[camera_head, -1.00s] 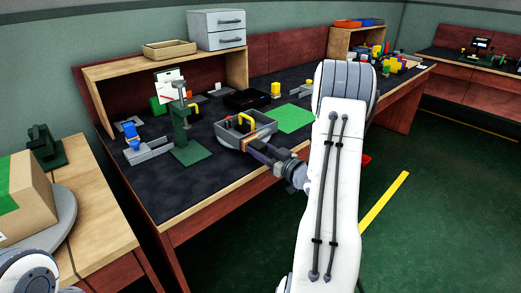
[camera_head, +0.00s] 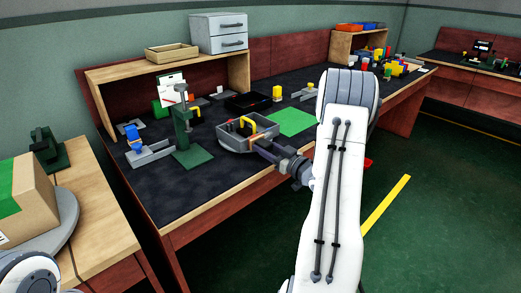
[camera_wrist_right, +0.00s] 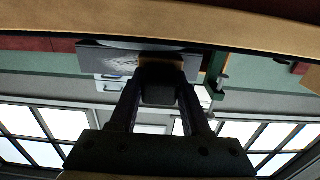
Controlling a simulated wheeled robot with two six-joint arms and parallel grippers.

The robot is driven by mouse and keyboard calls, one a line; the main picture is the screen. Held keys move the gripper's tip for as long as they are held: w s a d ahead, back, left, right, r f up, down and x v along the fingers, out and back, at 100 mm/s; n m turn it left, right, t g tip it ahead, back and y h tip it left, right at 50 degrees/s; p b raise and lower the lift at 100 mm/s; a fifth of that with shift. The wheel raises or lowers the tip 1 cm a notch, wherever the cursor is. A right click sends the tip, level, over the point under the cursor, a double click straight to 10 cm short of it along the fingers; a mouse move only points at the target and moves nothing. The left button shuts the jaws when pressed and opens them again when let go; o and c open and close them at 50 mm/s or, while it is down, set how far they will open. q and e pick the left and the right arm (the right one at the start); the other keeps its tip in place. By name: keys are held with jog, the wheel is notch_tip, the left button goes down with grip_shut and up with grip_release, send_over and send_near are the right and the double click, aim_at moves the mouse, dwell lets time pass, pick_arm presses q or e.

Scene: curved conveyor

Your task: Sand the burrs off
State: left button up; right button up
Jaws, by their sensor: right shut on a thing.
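A grey open tray (camera_head: 232,143) is over the front part of the dark bench mat. A black item and a yellow-handled item (camera_head: 241,122) show in it. My right gripper (camera_head: 259,143) is at the tray's near right side, shut on it at a tan part. In the right wrist view, the dark fingers (camera_wrist_right: 160,85) close there, below a grey panel (camera_wrist_right: 105,56) of the tray. The fingers hide the exact contact. I cannot make out burrs or say whether the tray touches the mat. My left gripper is out of view.
A green sheet (camera_head: 294,121) lies to the right, a black tray (camera_head: 245,102) behind. The front left mat (camera_head: 185,198) is clear.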

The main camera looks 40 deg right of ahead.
jog(key=shift+w+d+p, duration=0.1)
jog(key=shift+w+d, duration=0.05)
jog(key=shift+d, duration=1.35)
jog(key=shift+w+d+p, duration=0.15)
jog(key=shift+w+d, duration=0.05)
jog(key=shift+d, duration=1.35)
jog(key=shift+w+d+p, duration=0.1)
jog(key=shift+w+d, duration=0.05)
jog(key=shift+d, duration=1.35)
jog(key=shift+w, duration=0.1)
jog(key=shift+s+a+p, duration=0.15)
jog(key=shift+a+p, duration=0.1)
jog(key=shift+a, duration=1.3)
jog(key=shift+s+a+p, duration=0.1)
jog(key=shift+a+p, duration=0.1)
jog(key=shift+a, duration=1.35)
jog(key=shift+s+a, duration=0.2)
jog(key=shift+a, duration=2.75)
jog(key=shift+s, duration=0.1)
jog(key=shift+s+d, duration=0.15)
jog(key=shift+s, duration=1.35)
jog(key=shift+s+d, duration=0.1)
jog(key=shift+s, duration=1.35)
jog(key=shift+s, duration=0.1)
